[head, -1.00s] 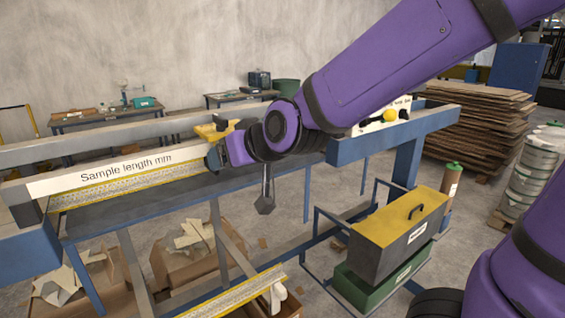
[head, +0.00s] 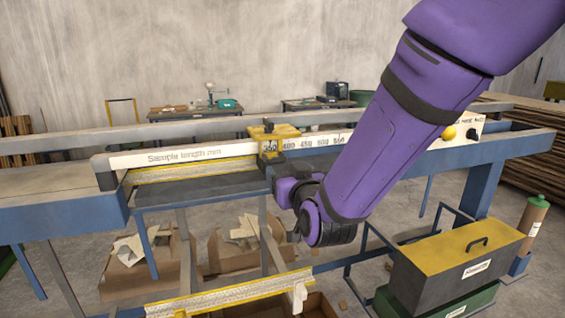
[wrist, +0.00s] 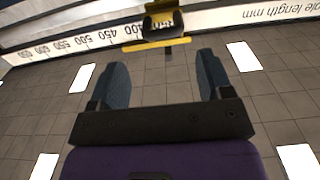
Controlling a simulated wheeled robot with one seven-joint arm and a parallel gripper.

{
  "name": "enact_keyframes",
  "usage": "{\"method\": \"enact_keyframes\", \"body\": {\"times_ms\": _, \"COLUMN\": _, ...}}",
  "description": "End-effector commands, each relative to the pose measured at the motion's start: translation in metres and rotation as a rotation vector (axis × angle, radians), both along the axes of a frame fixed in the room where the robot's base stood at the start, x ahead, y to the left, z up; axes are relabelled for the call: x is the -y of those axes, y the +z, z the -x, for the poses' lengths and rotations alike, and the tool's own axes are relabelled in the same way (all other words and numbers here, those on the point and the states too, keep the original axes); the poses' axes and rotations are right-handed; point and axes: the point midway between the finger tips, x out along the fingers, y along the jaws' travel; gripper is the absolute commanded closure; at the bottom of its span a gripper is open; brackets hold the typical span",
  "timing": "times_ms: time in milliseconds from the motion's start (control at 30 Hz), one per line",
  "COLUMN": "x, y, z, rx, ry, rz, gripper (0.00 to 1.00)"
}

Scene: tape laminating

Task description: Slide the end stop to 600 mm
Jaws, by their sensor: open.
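In the wrist view the end stop (wrist: 163,25) shows as a dark block with a yellow bar, beside the 400 mark. My gripper (wrist: 163,76) is open and empty, its two fingers apart, with the end stop beyond their tips. In the head view my gripper (head: 278,172) is just below and in front of the stop, its fingers partly hidden.
Scale marks run right from the stop in the head view; my arm hides those beyond about 550. A yellow-lidded toolbox (head: 455,255) stands below right.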

Motion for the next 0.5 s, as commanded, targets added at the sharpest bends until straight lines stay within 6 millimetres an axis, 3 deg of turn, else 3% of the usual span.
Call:
{"method": "enact_keyframes", "body": {"times_ms": 300, "x": -0.016, "y": 0.0, "z": -0.053, "rx": 0.0, "ry": 0.001, "rz": 0.001, "gripper": 0.27}}
{"method": "enact_keyframes", "body": {"times_ms": 500, "x": -0.02, "y": -0.001, "z": -0.07, "rx": -0.002, "ry": 0.001, "rz": 0.0, "gripper": 0.27}}
